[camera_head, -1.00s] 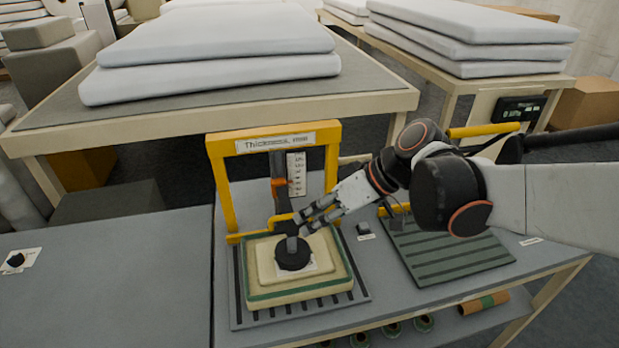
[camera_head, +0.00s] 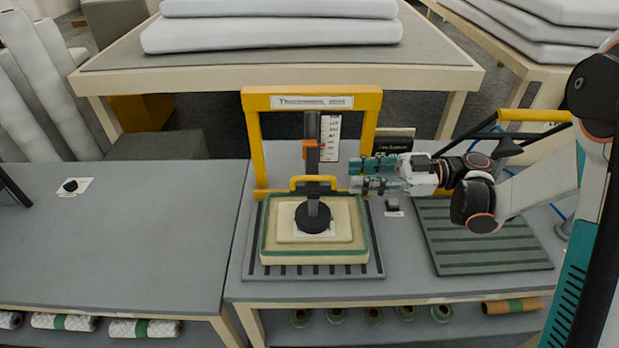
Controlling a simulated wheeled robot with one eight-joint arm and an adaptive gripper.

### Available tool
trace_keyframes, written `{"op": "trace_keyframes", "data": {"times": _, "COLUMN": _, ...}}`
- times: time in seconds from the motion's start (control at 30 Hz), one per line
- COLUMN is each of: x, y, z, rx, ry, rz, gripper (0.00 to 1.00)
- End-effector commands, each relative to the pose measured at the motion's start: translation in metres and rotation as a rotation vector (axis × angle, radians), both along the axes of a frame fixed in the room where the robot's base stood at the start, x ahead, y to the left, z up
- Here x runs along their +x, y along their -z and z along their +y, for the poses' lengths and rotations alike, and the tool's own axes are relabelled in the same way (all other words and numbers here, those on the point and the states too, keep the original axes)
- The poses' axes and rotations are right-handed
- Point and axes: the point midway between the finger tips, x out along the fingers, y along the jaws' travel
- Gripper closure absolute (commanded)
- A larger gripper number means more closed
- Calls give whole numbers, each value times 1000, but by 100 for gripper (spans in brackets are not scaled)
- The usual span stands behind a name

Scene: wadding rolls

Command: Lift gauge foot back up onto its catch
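The thickness gauge has a yellow upright frame (camera_head: 253,140) with a label, a white scale (camera_head: 330,138) and an orange pointer (camera_head: 314,150). Its dark stem runs down to a round black foot (camera_head: 313,219). The foot rests on a cream pad with green edging (camera_head: 275,247). A yellow handle (camera_head: 300,184) crosses the stem above the foot. My gripper (camera_head: 353,177) points left at the frame's right post, right of the handle and apart from it. Its two fingers look spread with nothing between them. The catch cannot be made out.
The pad lies on a slatted dark base (camera_head: 290,272) on the grey bench. A green ribbed mat (camera_head: 485,240) and a small black block (camera_head: 393,204) are at right. The left bench (camera_head: 120,235) is mostly clear. White wadding slabs (camera_head: 275,33) lie on the table behind.

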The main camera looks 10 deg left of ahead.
Motion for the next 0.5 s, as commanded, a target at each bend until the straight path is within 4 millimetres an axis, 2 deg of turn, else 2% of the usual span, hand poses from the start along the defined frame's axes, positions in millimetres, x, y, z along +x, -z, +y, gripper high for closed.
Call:
{"op": "trace_keyframes", "data": {"times": 0.13, "x": 0, "y": 5, "z": -1, "rx": 46, "ry": -21, "rz": -41, "gripper": 69}}
{"op": "trace_keyframes", "data": {"times": 0.27, "x": -3, "y": 6, "z": 7, "rx": 51, "ry": -24, "rz": -47, "gripper": 69}}
{"op": "trace_keyframes", "data": {"times": 0.5, "x": -13, "y": 7, "z": 48, "rx": 49, "ry": -26, "rz": -45, "gripper": 69}}
